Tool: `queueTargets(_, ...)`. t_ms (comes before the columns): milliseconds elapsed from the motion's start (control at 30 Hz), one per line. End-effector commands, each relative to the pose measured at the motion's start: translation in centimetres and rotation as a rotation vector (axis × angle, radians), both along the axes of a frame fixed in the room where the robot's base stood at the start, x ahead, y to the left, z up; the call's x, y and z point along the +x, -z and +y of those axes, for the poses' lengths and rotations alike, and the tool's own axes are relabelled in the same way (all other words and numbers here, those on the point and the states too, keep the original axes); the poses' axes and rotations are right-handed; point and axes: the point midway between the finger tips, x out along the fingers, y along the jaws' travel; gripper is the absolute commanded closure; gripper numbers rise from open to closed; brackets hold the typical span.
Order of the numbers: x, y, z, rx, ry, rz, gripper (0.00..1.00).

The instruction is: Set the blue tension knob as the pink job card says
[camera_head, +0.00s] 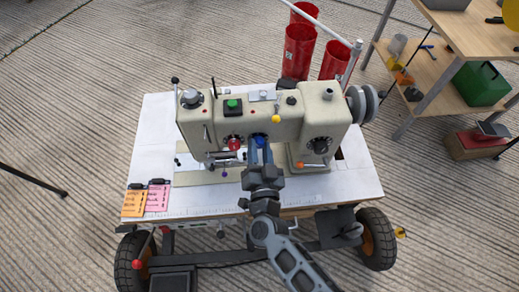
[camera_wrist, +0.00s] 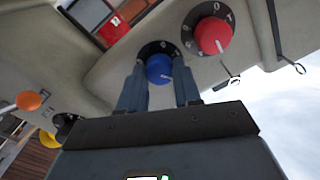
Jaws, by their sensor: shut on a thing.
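The blue tension knob (camera_head: 260,141) sits on the front of a cream sewing machine (camera_head: 300,113), with a dark dial plate behind it. It also shows in the wrist view (camera_wrist: 159,69). My gripper (camera_head: 259,150) reaches up to it from the front, and in the wrist view its two fingers (camera_wrist: 158,82) stand on either side of the knob, shut on it. The dial's marks are mostly hidden or too small to read. The pink job card (camera_head: 157,198) lies at the front left of the white table; its writing is too small to read.
A red knob (camera_head: 234,143) is close left of the blue one, on the right in the wrist view (camera_wrist: 213,36). An orange card (camera_head: 134,203) lies beside the pink card. An orange-tipped lever (camera_head: 300,165) is to the right. Red bins (camera_head: 298,50) stand behind the white table (camera_head: 345,185).

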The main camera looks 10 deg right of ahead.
Motion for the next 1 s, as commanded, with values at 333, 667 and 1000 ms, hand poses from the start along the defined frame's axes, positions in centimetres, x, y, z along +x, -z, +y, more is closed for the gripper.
queueTargets(333,-0.07,0.2,0.0,0.293,0.0,-0.01,0.98)
queueTargets(667,-0.04,0.16,-0.04,0.498,0.0,-0.017,0.98)
queueTargets(1000,-0.05,0.1,-0.06,0.58,0.001,-0.019,0.98)
